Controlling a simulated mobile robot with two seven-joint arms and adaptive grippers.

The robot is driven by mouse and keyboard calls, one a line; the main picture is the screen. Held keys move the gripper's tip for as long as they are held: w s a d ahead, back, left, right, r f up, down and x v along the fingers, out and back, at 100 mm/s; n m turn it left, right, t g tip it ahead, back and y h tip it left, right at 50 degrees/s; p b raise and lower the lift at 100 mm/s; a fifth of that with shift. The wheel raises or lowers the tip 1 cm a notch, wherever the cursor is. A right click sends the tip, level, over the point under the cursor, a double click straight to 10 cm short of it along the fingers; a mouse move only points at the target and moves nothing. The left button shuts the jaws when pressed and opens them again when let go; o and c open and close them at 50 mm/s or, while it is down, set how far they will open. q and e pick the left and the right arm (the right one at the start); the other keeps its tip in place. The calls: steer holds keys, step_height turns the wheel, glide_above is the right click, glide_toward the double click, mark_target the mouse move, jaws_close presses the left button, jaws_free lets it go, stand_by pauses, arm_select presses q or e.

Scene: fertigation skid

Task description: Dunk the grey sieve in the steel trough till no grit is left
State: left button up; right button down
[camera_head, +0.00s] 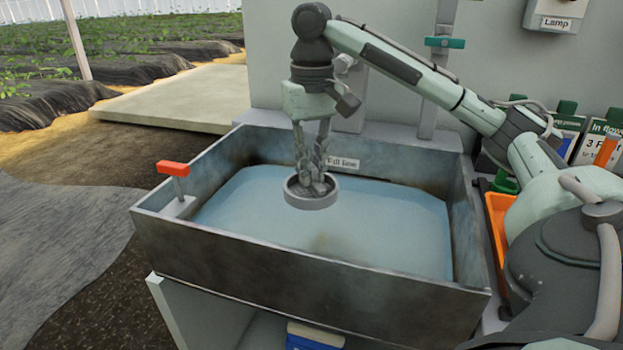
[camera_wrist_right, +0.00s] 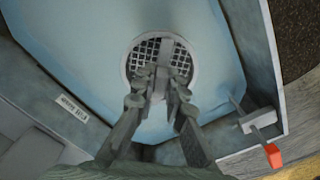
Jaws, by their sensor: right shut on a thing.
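The grey sieve (camera_head: 312,204) is a round, shallow ring at the surface of the pale blue water in the steel trough (camera_head: 300,268). My right gripper (camera_head: 317,184) points down into it, shut on its middle grip part. In the right wrist view, the sieve (camera_wrist_right: 183,58) shows a square mesh with a bar between the fingertips of my right gripper (camera_wrist_right: 161,78). The fingers hide the near part of the mesh. I cannot tell whether grit lies on it, or how deep its underside sits. My left gripper is not in view.
A red-handled fitting (camera_head: 173,169) stands at the trough's left corner. A "Fill line" label (camera_head: 343,162) is on the back wall. An orange tray (camera_head: 497,230) is right of the trough. Open water (camera_head: 390,225) surrounds the sieve, with trough walls on all sides.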

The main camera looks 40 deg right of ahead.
steer(key=shift+r, duration=2.7)
